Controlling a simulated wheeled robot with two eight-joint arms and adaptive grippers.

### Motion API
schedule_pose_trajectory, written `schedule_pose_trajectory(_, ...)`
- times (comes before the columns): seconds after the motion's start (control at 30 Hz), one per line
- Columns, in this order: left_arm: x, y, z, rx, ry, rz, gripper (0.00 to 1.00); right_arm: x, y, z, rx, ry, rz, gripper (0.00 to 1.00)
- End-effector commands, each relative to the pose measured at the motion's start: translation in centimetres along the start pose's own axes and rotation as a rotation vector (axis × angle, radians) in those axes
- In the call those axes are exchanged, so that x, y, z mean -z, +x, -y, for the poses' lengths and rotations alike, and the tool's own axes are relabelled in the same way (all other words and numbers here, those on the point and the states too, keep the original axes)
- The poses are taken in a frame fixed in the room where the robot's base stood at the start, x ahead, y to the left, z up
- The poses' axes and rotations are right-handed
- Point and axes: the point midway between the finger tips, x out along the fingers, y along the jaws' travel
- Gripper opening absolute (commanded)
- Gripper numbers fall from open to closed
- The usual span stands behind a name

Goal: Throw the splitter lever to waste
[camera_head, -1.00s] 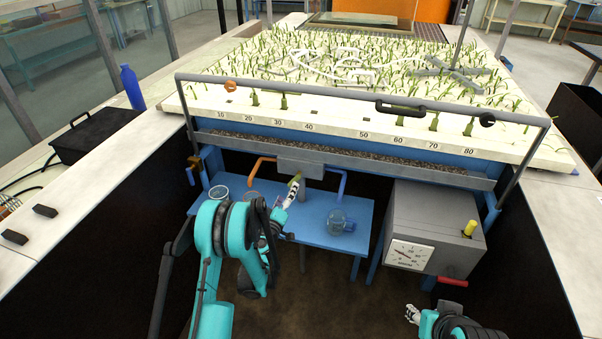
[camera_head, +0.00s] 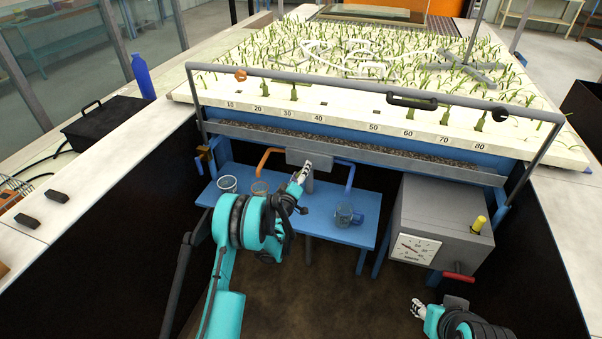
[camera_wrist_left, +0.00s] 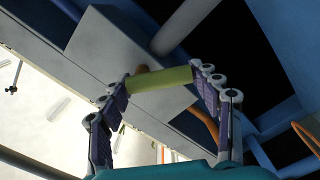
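The splitter is a grey box (camera_head: 310,158) under the front edge of the flume bed, with an orange pipe (camera_head: 270,153) on its left and a blue pipe (camera_head: 350,172) on its right. Its yellow-green lever (camera_wrist_left: 160,78) shows in the left wrist view, lying across the gap between the fingertips of my left gripper (camera_wrist_left: 162,72). The fingers are spread wide; firm contact cannot be told. In the head view my left gripper (camera_head: 303,172) is in front of the box and hides the lever. My right gripper (camera_head: 417,308) is low at the right, away from the splitter.
A grey box with a dial (camera_head: 415,247) and a red handle (camera_head: 458,277) stands right. A gravel trough (camera_head: 360,149) runs above the splitter.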

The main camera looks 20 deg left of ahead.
Motion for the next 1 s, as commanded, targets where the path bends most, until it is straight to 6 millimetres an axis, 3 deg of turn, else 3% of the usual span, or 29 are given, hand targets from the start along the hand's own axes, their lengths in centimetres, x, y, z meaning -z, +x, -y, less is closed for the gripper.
schedule_pose_trajectory(0.03,0.0,-0.01,0.0,0.0,0.0,0.0,0.41,0.0,0.0,0.0,0.0,0.0,0.0,0.4)
schedule_pose_trajectory(0.1,0.01,-0.01,0.0,0.0,0.0,0.0,0.28,0.0,0.0,0.0,0.0,0.0,0.0,0.4)
schedule_pose_trajectory(0.47,-0.09,-0.01,0.03,0.0,-0.042,0.0,0.28,0.0,0.0,0.0,0.0,0.0,0.0,0.4)
schedule_pose_trajectory(1.0,-0.89,-0.01,0.03,0.0,-0.405,0.0,0.28,0.0,0.0,0.0,0.0,0.0,0.0,0.4)
